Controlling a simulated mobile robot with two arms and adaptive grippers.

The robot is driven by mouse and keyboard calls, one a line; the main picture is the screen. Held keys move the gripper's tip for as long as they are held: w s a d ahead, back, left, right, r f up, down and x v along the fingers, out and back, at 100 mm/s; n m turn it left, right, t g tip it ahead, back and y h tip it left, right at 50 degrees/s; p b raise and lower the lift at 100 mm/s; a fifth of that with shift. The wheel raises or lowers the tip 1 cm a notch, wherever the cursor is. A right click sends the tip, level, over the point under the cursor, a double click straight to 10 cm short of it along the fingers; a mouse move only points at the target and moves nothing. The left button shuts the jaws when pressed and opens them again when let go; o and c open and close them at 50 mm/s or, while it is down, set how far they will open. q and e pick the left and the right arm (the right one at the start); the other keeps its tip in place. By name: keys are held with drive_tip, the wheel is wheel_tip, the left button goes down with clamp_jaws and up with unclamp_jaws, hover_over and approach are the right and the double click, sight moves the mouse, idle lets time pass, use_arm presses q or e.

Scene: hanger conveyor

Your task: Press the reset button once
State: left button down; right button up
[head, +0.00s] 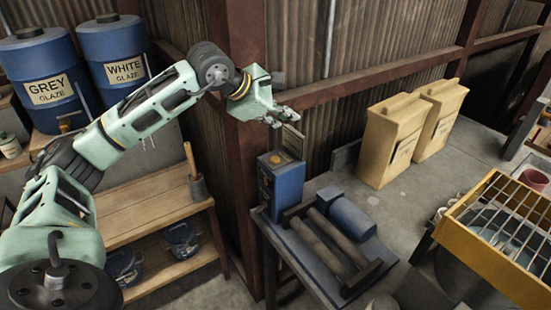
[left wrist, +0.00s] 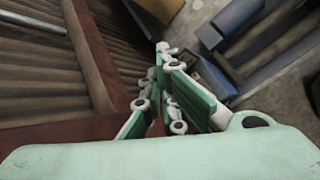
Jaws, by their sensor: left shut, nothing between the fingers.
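A blue control box (head: 287,188) stands at the near left corner of the grey bench in the head view. A small round orange-brown button (head: 275,159) sits on its top, with an upright plate behind it. Which control is the reset button cannot be read from a label. My left gripper (head: 284,117) is shut and empty, in the air above the box and apart from it. In the left wrist view its green fingers (left wrist: 168,92) are together, and they partly hide the box behind them. My right gripper is not in view.
A machine with two rollers (head: 318,246) and a blue motor (head: 350,218) lies right of the box. Tan bins (head: 392,135) stand farther back. A rusty post (head: 240,150) and corrugated wall are close behind my left arm. A yellow grated frame (head: 500,235) is at right.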

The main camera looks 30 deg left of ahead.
use_arm(q)
drive_tip(key=b, duration=0.6)
hover_over(275, 159)
drive_tip(key=d, duration=0.2)
wheel_tip(275, 159, down, 8)
drive_tip(key=shift+w+a+r, duration=0.1)
drive_tip(key=shift+r, duration=0.05)
drive_tip(key=shift+f+b, duration=0.3)
drive_tip(key=shift+f, duration=0.25)
drive_tip(key=shift+f, duration=0.1)
drive_tip(key=shift+f+b, duration=0.3)
drive_tip(key=shift+b, duration=0.2)
drive_tip(key=shift+f+b, duration=0.6)
idle(0.7)
drive_tip(key=shift+r, duration=0.1)
drive_tip(key=shift+r+p, duration=0.65)
drive_tip(key=shift+r, duration=0.25)
drive_tip(key=shift+r, duration=0.1)
